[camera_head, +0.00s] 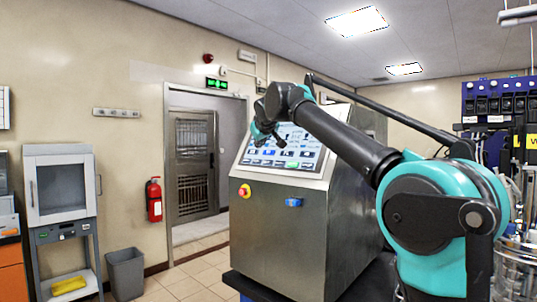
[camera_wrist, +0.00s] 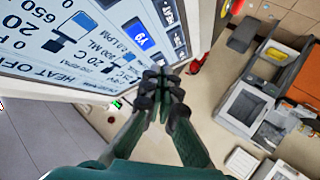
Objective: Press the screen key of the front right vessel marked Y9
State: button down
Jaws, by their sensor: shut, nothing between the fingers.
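I cannot tell the gap to the glass. In the head view my gripper (camera_head: 262,136) is over the screen's left side; key labels there are too small to read.
The steel cabinet (camera_head: 275,235) carries a red and yellow emergency stop (camera_head: 244,191) and a blue part (camera_head: 293,202) below the screen. Lab equipment (camera_head: 497,105) stands at right. A doorway, fire extinguisher (camera_head: 154,200) and grey bin (camera_head: 126,272) are left, with clear floor between.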

jog(key=shift+s+a+r, duration=0.55)
jog(key=shift+s+a, duration=0.05)
jog(key=shift+s, duration=0.2)
